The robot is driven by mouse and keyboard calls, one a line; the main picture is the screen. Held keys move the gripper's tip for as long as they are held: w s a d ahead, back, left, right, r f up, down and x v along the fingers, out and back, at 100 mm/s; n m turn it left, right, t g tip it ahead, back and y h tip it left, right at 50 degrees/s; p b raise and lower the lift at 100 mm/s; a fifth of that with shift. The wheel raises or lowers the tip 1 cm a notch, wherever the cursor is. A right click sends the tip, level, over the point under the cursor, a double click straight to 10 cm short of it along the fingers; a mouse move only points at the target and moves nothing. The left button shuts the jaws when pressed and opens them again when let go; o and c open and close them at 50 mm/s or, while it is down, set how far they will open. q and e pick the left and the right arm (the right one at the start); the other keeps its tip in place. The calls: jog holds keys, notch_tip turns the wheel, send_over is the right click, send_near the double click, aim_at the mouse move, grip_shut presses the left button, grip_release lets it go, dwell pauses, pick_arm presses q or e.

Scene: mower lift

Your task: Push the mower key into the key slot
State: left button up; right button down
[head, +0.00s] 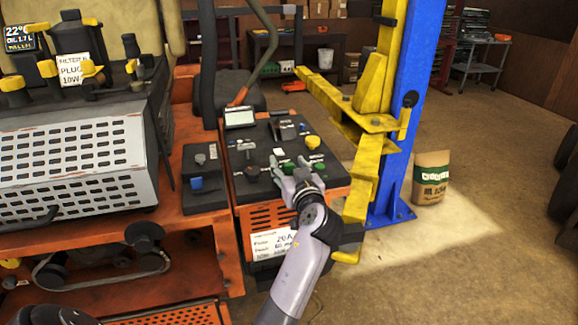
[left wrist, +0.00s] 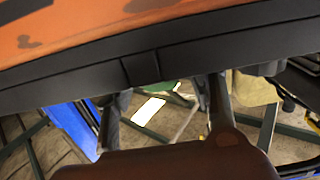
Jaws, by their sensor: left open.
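My left gripper (head: 292,172) is over the front part of the mower's black control panel (head: 262,133), fingers apart. A small green part shows between or just behind its fingers; I cannot tell whether it is the key or whether they touch it. I cannot pick out the mower key or the key slot for certain; the gripper covers part of the panel. In the left wrist view, two dark finger-like shapes (left wrist: 168,108) stand apart, with a green patch and a white patch between them.
A yellow lift arm (head: 350,120) and blue post (head: 408,90) stand close right. A bag (head: 431,178) is on the floor beyond.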

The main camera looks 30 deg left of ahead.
pick_arm(q)
notch_tip(320, 180, up, 10)
dwell(0.6)
dwell(0.4)
